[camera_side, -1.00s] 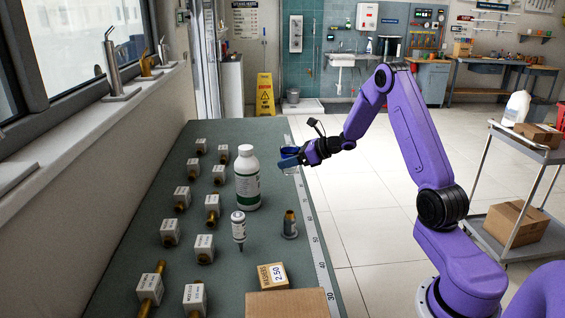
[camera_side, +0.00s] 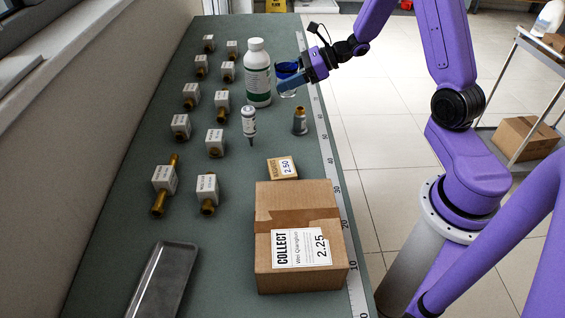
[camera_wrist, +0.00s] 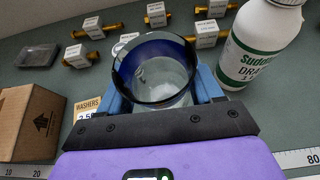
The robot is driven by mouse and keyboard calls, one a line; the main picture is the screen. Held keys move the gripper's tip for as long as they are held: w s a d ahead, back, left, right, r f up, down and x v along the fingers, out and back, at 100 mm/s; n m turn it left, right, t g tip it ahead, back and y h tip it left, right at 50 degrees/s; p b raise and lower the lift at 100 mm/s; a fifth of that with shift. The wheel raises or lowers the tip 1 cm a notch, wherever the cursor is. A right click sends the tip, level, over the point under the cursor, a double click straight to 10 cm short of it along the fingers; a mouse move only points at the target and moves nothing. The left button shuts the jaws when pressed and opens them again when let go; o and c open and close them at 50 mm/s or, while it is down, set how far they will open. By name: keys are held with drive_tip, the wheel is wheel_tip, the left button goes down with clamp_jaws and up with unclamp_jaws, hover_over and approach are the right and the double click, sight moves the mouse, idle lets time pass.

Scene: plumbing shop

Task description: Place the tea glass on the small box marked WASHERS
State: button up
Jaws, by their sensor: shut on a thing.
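The tea glass is clear with a dark blue rim and stands upright between my fingers in the wrist view (camera_wrist: 155,75). In the side view the glass (camera_side: 287,70) is partly hidden behind my gripper (camera_side: 290,84). My gripper (camera_wrist: 160,92) is shut on the glass, with one blue finger on each side of it. The small WASHERS box (camera_side: 282,168) lies on the bench nearer the side camera, behind the large carton. In the wrist view the WASHERS box (camera_wrist: 88,108) shows left of the glass, partly hidden by my gripper.
A large COLLECT carton (camera_side: 300,225) stands beside the WASHERS box. A white bottle (camera_side: 257,75) stands close to the glass. Several tagged brass fittings (camera_side: 215,142) and a grey tray (camera_side: 163,280) occupy the left.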

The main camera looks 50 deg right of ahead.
drive_tip(key=s+a+n+g+y, duration=0.2)
drive_tip(key=s+a+n, duration=0.15)
drive_tip(key=a, duration=0.35)
drive_tip(key=n+g+y, duration=0.1)
drive_tip(key=n+g, duration=0.2)
drive_tip(key=g, duration=0.1)
hover_over(282, 167)
drive_tip(key=shift+f, duration=4.25)
drive_tip(key=shift+f, duration=0.15)
drive_tip(key=o, duration=1.1)
